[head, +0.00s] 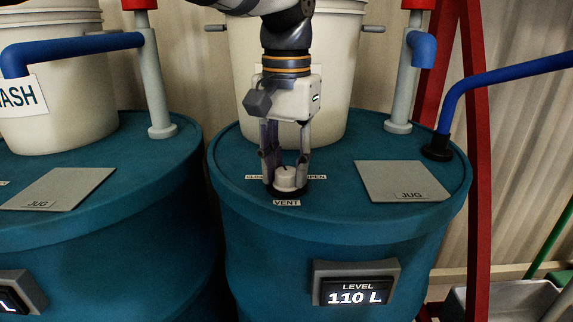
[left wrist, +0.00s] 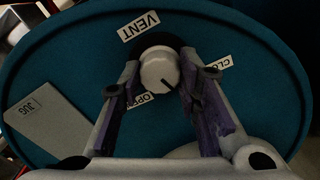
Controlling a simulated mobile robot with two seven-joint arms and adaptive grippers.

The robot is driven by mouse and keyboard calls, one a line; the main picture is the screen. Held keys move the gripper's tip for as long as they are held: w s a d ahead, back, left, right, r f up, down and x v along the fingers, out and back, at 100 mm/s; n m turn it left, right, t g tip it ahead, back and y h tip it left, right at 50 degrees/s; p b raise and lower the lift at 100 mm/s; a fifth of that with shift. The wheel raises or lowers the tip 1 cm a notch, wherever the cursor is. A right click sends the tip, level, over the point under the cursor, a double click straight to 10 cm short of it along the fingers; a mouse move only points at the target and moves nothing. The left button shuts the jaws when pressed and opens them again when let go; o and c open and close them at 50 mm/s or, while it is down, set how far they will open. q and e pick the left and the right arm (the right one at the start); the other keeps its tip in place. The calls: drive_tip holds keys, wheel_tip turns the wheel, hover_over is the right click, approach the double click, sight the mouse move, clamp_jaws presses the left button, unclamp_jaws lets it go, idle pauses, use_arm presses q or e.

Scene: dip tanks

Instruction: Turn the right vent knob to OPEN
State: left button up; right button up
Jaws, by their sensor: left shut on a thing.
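The right vent knob (head: 287,178) is a small white round knob on a black base, on the blue lid of the right tank (head: 330,220). My left gripper (head: 285,172) points down from above, shut on the knob with one finger at each side. In the left wrist view the knob (left wrist: 158,68) sits between the fingertips, and its dark pointer line aims between the OPEN label (left wrist: 138,100) and the partly hidden CLOSED label (left wrist: 222,62). The VENT label (head: 287,203) lies in front of the knob. My right gripper is in neither view.
A grey JUG plate (head: 400,181) lies right of the knob. A white bucket (head: 340,70) stands behind it. A grey pipe (head: 402,85) with blue elbow and a blue hose (head: 500,75) rise at the right. A level display (head: 356,283) reads 110 L.

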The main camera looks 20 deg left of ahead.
sight(286, 171)
use_arm(q)
drive_tip(key=m, duration=1.2)
drive_tip(key=shift+f, duration=0.1)
drive_tip(key=shift+m, duration=0.3)
idle(0.3)
drive_tip(key=o, duration=1.1)
drive_tip(key=shift+o, duration=0.2)
wheel_tip(286, 171, up, 12)
